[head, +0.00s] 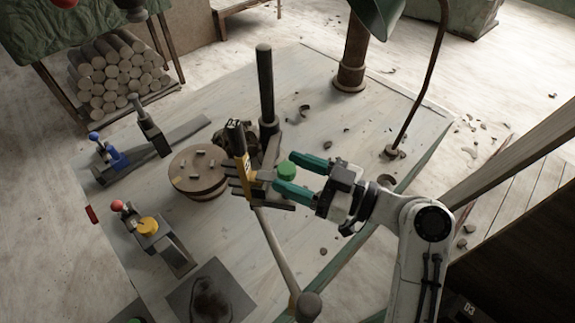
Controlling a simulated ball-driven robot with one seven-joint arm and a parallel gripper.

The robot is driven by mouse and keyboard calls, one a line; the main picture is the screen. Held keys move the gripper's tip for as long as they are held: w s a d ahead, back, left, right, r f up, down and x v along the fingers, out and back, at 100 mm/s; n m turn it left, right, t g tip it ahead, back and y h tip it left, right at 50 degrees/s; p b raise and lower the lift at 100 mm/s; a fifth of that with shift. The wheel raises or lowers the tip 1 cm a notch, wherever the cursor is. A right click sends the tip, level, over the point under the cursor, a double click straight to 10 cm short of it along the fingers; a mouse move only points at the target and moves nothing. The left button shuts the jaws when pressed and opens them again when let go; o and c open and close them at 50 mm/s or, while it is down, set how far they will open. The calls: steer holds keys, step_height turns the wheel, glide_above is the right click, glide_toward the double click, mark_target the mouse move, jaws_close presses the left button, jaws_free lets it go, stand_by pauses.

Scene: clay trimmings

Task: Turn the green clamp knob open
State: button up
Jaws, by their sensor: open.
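The green clamp knob (287,169) is a small round cap near the middle of the table, just right of a dark post and its bracket. My gripper (288,174) reaches in from the right with its two teal fingers open. The fingertips lie on the far and near sides of the knob, so the knob shows between them. I cannot tell whether either finger touches it. The lower part of the knob and its mount are partly hidden by the near finger and the dark bracket.
A dark upright post (265,85) and a yellow-black tool (240,150) stand left of my gripper.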

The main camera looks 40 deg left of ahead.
steer(key=shift+x, duration=0.95)
steer(key=shift+c, duration=0.2)
